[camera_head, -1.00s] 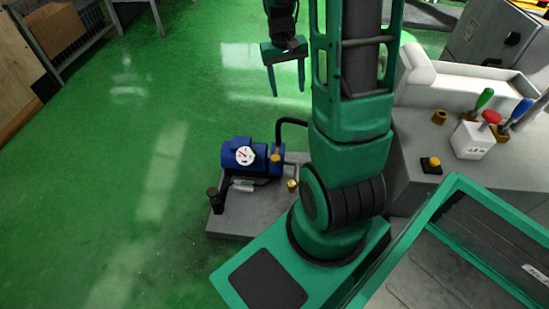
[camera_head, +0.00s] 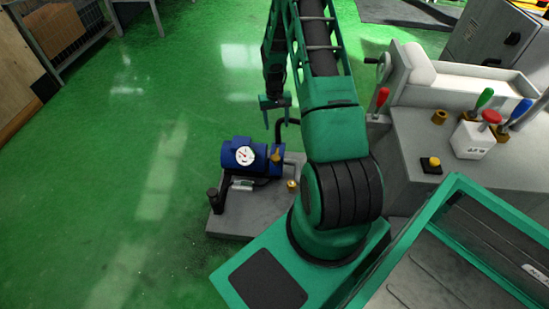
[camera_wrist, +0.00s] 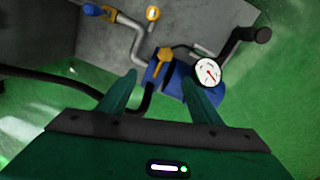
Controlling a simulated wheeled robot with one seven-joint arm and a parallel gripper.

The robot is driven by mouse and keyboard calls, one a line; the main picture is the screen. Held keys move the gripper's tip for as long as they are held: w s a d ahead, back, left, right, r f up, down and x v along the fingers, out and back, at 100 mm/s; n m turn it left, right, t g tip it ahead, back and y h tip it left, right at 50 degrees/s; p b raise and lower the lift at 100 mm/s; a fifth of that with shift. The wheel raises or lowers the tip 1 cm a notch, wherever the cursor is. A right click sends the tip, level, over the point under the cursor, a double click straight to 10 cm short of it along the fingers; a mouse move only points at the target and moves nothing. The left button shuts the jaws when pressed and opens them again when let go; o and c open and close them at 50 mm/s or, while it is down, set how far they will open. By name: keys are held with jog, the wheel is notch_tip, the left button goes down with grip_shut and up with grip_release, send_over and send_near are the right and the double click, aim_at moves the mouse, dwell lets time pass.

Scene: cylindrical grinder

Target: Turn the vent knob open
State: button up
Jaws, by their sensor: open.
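A blue pump (camera_head: 243,157) with a white dial gauge (camera_head: 245,155) stands on a grey base plate. A yellow-brass knob (camera_head: 276,154) sits at its right end; it also shows in the wrist view (camera_wrist: 162,62). A second small brass fitting (camera_head: 292,186) stands on the plate and appears in the wrist view (camera_wrist: 152,13). Which one is the vent knob is not marked. My gripper (camera_head: 277,116) is open and empty, above and behind the pump's right end. In the wrist view my gripper's fingers (camera_wrist: 159,80) frame the yellow knob from a distance, without visible contact.
A black hose (camera_head: 287,122) curves up behind the pump, close to my gripper. The grey machine (camera_head: 420,145) with several coloured levers stands right. Green floor left of the pump is clear.

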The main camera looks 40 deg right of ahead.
send_over(275, 157)
notch_tip(275, 157, down, 13)
jog(key=shift+y, duration=0.3)
notch_tip(275, 157, down, 11)
jog(key=shift+r, duration=0.2)
jog(key=c, duration=1)
jog(key=shift+s+a, duration=0.1)
jog(key=shift+c, duration=0.2)
